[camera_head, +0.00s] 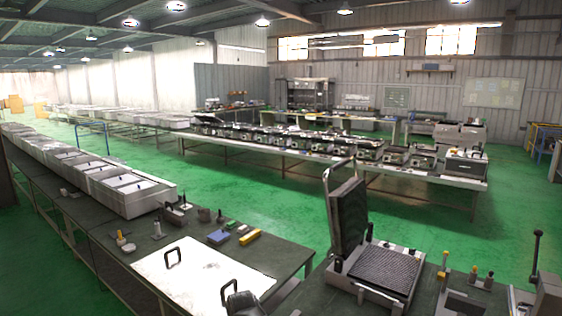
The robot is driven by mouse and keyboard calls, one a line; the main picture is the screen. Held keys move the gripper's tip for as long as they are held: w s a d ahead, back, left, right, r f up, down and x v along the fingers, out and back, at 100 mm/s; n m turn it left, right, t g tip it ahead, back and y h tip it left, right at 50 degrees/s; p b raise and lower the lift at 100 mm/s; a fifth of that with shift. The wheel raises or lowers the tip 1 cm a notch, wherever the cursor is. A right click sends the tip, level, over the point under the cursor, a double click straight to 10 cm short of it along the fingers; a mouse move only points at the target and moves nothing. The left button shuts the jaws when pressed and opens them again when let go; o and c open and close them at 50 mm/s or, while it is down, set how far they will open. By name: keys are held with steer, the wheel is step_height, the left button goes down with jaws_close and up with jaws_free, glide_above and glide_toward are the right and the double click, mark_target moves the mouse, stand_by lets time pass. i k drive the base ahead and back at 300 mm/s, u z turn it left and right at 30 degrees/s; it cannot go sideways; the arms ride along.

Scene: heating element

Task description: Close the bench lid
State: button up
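A press-like unit stands on the dark bench at the front right. Its dark ribbed lid (347,217) is raised nearly upright, with a metal loop handle at its top. Its ribbed lower plate (385,266) lies flat and bare in a light metal frame. A white panel (200,278) with two black handles lies flat on the bench to the left. A dark rounded shape (243,304) at the bottom edge, over the panel's near end, may be my gripper or wrist. No fingers can be made out, and it is apart from the raised lid.
Small tools and blocks (236,234) lie behind the white panel. Fixtures with yellow knobs (445,258) and an upright black lever (536,250) stand right of the press. A long table of units (330,145) stands behind, across open green floor (260,190).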

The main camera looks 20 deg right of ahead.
mark_target(347, 207)
steer(key=u, duration=0.7)
steer(key=i, duration=2.05)
steer(key=z, duration=0.25)
steer(key=k, duration=0.7)
steer(key=z, duration=0.3)
steer(key=i, duration=0.7)
steer(key=u, duration=0.15)
